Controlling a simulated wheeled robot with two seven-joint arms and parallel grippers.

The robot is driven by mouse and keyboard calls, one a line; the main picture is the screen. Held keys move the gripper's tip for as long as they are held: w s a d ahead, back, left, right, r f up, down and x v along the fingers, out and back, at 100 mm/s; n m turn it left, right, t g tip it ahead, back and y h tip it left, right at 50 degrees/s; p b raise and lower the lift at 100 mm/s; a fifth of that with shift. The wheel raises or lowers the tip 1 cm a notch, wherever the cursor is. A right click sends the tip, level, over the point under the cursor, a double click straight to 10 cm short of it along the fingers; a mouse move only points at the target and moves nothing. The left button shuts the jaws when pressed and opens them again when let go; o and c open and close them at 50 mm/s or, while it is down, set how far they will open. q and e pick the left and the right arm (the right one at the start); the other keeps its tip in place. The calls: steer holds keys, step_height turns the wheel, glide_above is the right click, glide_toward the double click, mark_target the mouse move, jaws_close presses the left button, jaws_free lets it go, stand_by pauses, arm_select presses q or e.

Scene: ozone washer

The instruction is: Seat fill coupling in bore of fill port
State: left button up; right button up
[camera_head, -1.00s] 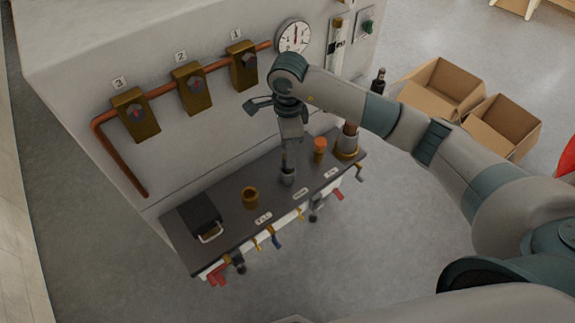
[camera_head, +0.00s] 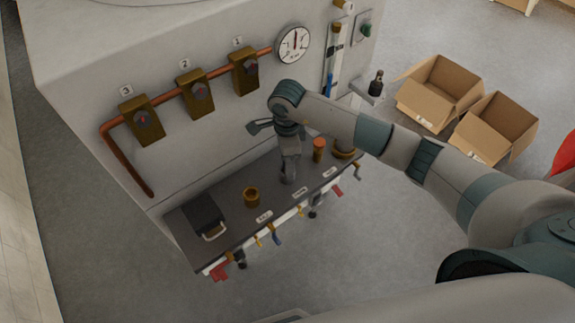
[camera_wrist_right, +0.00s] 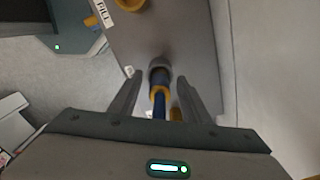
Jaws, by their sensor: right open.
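My right gripper (camera_head: 288,179) reaches straight down over the middle of the dark bench. In the right wrist view its two fingers (camera_wrist_right: 158,100) are apart, on either side of a blue and orange rod-like part (camera_wrist_right: 158,95), likely the fill coupling. That part meets a grey collar (camera_wrist_right: 159,72) at the bench; I cannot tell how deep it sits. In the head view the gripper hides it. A brass ring (camera_head: 252,196), likely the fill port, stands on the bench left of the gripper, near the label reading FILL (camera_wrist_right: 101,13). My left gripper is out of view.
An orange-capped brass part (camera_head: 319,150) stands close to the right of the gripper. A black box with a handle (camera_head: 204,216) is at the bench's left end. Several coloured levers (camera_head: 276,239) hang along the front edge. Two cardboard boxes (camera_head: 440,92) (camera_head: 497,128) lie beyond, at right.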

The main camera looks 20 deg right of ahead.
jaws_close()
steer(key=shift+r, duration=0.15)
steer(key=shift+r+b, duration=0.55)
steer(key=shift+b, duration=0.05)
step_height(320, 180, up, 2)
steer(key=shift+w+r+b, duration=0.1)
steer(key=shift+r+b, duration=0.05)
steer(key=shift+b, duration=0.6)
steer(key=s+d+r+b, duration=0.4)
steer(key=d+r, duration=0.3)
steer(key=d, duration=0.3)
steer(key=shift+s+d+r+b, duration=0.2)
steer(key=shift+s+d+b, duration=0.15)
steer(key=shift+s, duration=0.3)
steer(key=shift+a, duration=0.1)
